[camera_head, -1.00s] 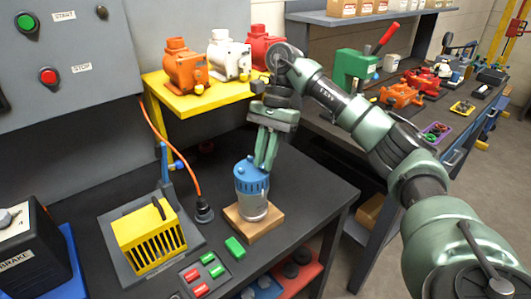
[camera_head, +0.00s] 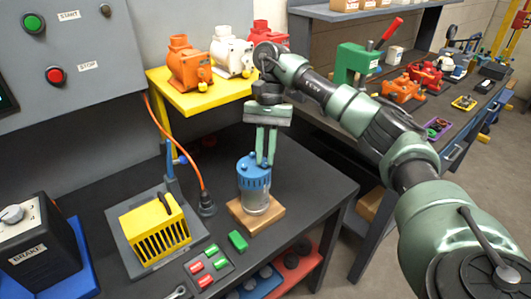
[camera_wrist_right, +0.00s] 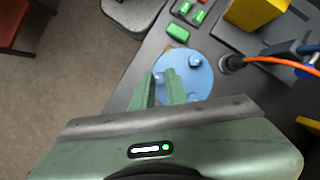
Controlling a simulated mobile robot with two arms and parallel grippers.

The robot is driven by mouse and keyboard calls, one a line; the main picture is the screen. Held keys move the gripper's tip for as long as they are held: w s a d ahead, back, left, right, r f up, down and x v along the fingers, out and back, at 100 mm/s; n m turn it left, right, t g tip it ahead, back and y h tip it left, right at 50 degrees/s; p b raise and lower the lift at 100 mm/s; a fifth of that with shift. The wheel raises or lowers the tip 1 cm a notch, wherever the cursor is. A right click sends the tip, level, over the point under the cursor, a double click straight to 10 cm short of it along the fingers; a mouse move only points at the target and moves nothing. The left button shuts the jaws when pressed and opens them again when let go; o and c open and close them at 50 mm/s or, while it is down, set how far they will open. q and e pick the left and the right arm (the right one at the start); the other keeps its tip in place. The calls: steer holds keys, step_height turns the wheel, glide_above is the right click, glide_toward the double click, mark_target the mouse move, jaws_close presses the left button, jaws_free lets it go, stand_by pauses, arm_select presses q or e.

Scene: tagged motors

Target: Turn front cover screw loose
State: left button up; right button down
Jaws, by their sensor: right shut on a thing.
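The motor (camera_head: 257,200) stands upright on a wooden block (camera_head: 235,212) on the dark bench. It has a clear body and a blue ribbed cover (camera_head: 253,182) on top. The right wrist view shows the round blue cover (camera_wrist_right: 187,76) from above with small screw heads on it, one near the top (camera_wrist_right: 195,61). My right gripper (camera_head: 264,163) points straight down at the cover. In the right wrist view its fingers (camera_wrist_right: 159,73) are shut on a cover screw (camera_wrist_right: 158,77) near the cover's edge. The fingers partly hide that screw. My left gripper is not in view.
A yellow vented box (camera_head: 155,232) stands left of the motor, with an orange cable (camera_head: 184,145) behind it. A green block (camera_head: 238,241) and red and green tags (camera_head: 206,264) lie in front. Orange and white motors (camera_head: 231,52) stand on a yellow shelf behind.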

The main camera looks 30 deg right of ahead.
steer(key=shift+s+f, duration=0.1)
steer(key=shift+f, duration=0.2)
steer(key=c, duration=1.4)
jaws_free()
steer(key=shift+w, duration=0.2)
steer(key=shift+r, duration=0.2)
steer(key=shift+d+r, duration=0.1)
steer(key=shift+r, duration=0.15)
steer(key=p+v, duration=0.1)
steer(key=v, duration=0.6)
steer(key=shift+w+p, duration=0.1)
steer(key=shift+p, duration=0.3)
steer(key=shift+f, duration=0.1)
